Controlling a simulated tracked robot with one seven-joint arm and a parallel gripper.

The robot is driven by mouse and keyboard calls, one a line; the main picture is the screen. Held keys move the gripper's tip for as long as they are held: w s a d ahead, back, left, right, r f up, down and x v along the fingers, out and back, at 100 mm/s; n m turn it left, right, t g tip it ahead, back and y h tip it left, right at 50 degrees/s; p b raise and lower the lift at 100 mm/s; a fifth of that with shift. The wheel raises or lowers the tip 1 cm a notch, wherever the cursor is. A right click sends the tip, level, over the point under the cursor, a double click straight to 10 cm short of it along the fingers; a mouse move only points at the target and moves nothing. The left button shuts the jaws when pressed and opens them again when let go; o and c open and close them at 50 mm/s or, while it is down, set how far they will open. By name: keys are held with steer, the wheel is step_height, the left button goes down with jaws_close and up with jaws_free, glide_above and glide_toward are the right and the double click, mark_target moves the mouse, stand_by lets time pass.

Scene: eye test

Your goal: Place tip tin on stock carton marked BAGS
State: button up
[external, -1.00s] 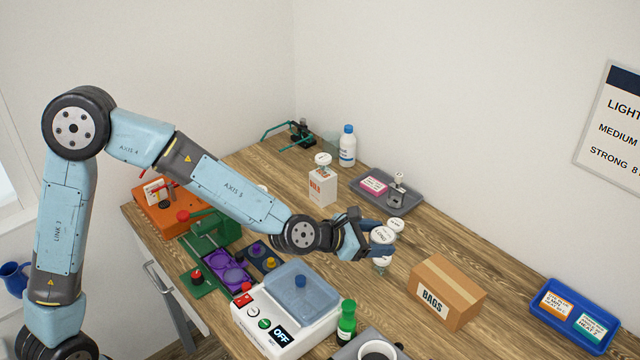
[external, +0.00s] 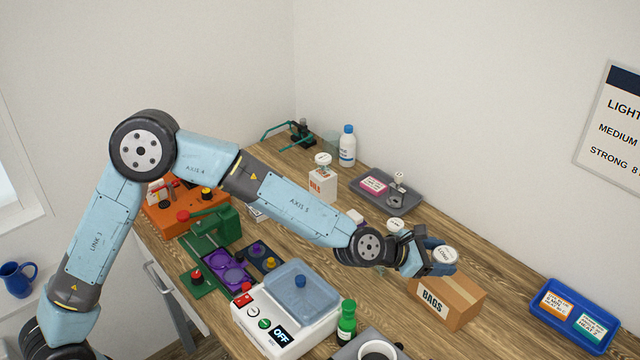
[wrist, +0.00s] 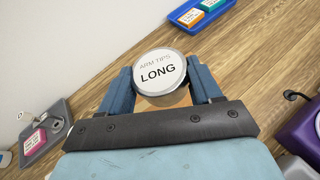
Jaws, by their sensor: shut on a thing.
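The tip tin is a round tin with a white lid reading "ARM TIPS LONG" in the wrist view (wrist: 160,72). It also shows in the external view (external: 444,255). My gripper (external: 438,261) is shut on the tin's sides, with one blue finger on each side in the wrist view (wrist: 160,88). The brown carton marked BAGS (external: 445,305) stands on the wooden table. The tin is over the carton's top in the external view. A tan patch shows under the tin in the wrist view. I cannot tell whether the tin touches the carton.
A blue tray (external: 575,325) with two labelled boxes lies right of the carton. A white-lidded container (external: 396,224) stands behind my gripper. Bare table lies between carton and blue tray.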

glide_above(436, 276)
step_height(436, 276, down, 5)
steer(key=shift+a+r, duration=0.1)
steer(key=shift+r, duration=0.1)
steer(key=shift+f, duration=1.6)
steer(key=shift+f, duration=0.1)
steer(key=o, duration=1.1)
steer(key=shift+c, duration=0.2)
steer(key=v, duration=1.1)
steer(key=shift+a+r, duration=0.25)
steer(key=shift+a, duration=0.05)
